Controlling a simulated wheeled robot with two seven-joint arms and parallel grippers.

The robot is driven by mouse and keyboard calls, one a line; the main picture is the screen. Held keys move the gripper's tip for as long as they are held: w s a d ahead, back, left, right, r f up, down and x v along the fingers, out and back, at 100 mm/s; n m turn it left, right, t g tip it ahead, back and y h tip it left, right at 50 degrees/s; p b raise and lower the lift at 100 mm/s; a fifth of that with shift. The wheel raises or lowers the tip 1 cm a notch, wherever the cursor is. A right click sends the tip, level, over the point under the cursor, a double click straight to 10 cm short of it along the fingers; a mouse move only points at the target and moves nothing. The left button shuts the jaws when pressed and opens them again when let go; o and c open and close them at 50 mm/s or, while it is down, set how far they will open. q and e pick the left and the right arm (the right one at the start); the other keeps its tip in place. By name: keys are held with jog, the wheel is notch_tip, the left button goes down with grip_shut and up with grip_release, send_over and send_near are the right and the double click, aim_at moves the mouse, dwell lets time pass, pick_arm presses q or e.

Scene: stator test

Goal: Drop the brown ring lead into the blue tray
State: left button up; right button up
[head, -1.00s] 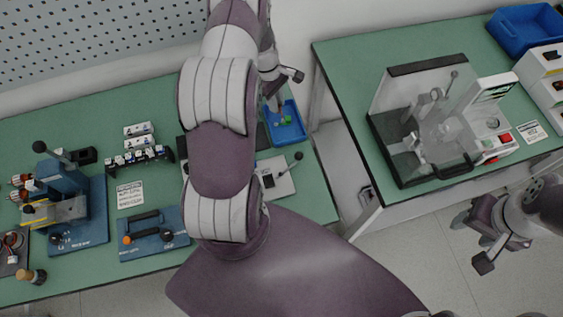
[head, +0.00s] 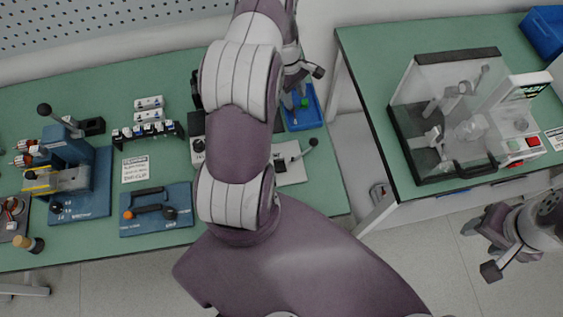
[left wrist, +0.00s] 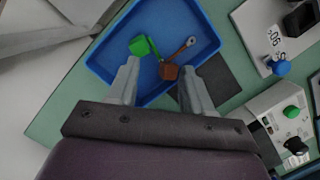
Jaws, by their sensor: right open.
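The blue tray (head: 318,118) is at the back right corner of the left bench. It also shows in the left wrist view (left wrist: 207,20), under my left gripper (left wrist: 160,70). The jaws there are spread, with a clear gap on both sides of the brown ring lead (left wrist: 169,72). The lead's brown block appears between the fingertips and its metal ring points up and right. It appears over the tray floor; whether it touches the floor cannot be told. In the head view my left arm largely hides this gripper. My right gripper (head: 487,246) is open and empty, low at the right.
A green lead (left wrist: 141,46) is in the tray beside the brown one. A blue press fixture (head: 70,185) and a switch plate (head: 155,210) stand on the left bench. A clear-covered tester (head: 465,120) stands on the right bench, with a floor gap between the benches.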

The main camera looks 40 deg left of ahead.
pick_arm(q)
jog(key=shift+w+a+r, duration=0.1)
jog(key=shift+a+r, duration=0.05)
jog(key=shift+r, duration=0.25)
notch_tip(320, 180, up, 12)
jog(key=a+b, duration=0.2)
jog(key=shift+a+f, duration=0.15)
jog(key=shift+f, duration=0.05)
jog(key=shift+f, duration=0.1)
